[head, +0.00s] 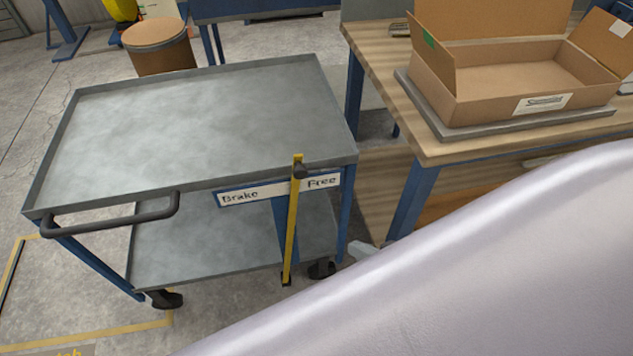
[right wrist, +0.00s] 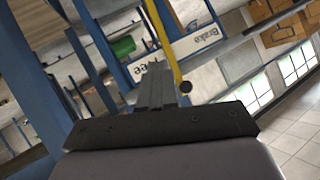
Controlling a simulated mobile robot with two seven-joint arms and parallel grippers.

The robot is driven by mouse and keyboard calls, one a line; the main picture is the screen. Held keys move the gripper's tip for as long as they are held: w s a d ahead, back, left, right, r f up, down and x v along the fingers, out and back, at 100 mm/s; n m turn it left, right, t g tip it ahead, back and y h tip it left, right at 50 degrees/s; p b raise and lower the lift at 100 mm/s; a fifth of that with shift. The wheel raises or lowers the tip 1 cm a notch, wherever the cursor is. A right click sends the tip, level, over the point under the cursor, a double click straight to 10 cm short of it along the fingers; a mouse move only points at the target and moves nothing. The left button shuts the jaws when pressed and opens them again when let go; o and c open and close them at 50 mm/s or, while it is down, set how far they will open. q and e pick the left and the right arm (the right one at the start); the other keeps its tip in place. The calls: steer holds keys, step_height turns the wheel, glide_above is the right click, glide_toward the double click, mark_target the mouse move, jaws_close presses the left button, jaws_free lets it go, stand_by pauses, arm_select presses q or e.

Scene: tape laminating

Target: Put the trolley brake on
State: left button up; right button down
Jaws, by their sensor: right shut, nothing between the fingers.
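The trolley (head: 200,120) has a grey top tray, a lower shelf and blue legs. Its yellow brake lever (head: 292,225) with a dark knob (head: 300,171) stands nearly upright at the front. It crosses the label strip (head: 265,193) between "Brake" on the left and "Free" on the right, closer to "Free". In the right wrist view, my right gripper (right wrist: 157,70) is shut and empty, with the yellow lever (right wrist: 163,40) and its knob (right wrist: 186,88) close by; contact cannot be told. In the head view my pale arm hides most of that gripper. My left gripper is out of view.
A wooden workbench (head: 440,150) with an open cardboard box (head: 520,80) stands at the right, close to the trolley. A brown drum (head: 160,48) is behind the trolley. The trolley's dark handle (head: 115,220) sticks out at front left.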

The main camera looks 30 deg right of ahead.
steer(key=w+d+r+m+t+y, duration=0.1)
steer(key=w+d+r+m, duration=0.1)
steer(key=d+r+m, duration=0.1)
steer(key=w+d+r+m+t+y, duration=0.1)
steer(key=w+d+r+m, duration=0.2)
steer(key=r+m, duration=0.3)
steer(key=shift+w+d+r+t+b, duration=0.25)
steer(key=shift+w+r+t+b, duration=0.1)
steer(key=shift+r+t, duration=0.1)
steer(key=s+a+x, duration=0.1)
steer(key=a+x, duration=0.1)
steer(key=x, duration=1)
steer(key=shift+w+a+f+b, duration=0.3)
steer(key=shift+a+f+b, duration=0.05)
steer(key=shift+a+f, duration=0.15)
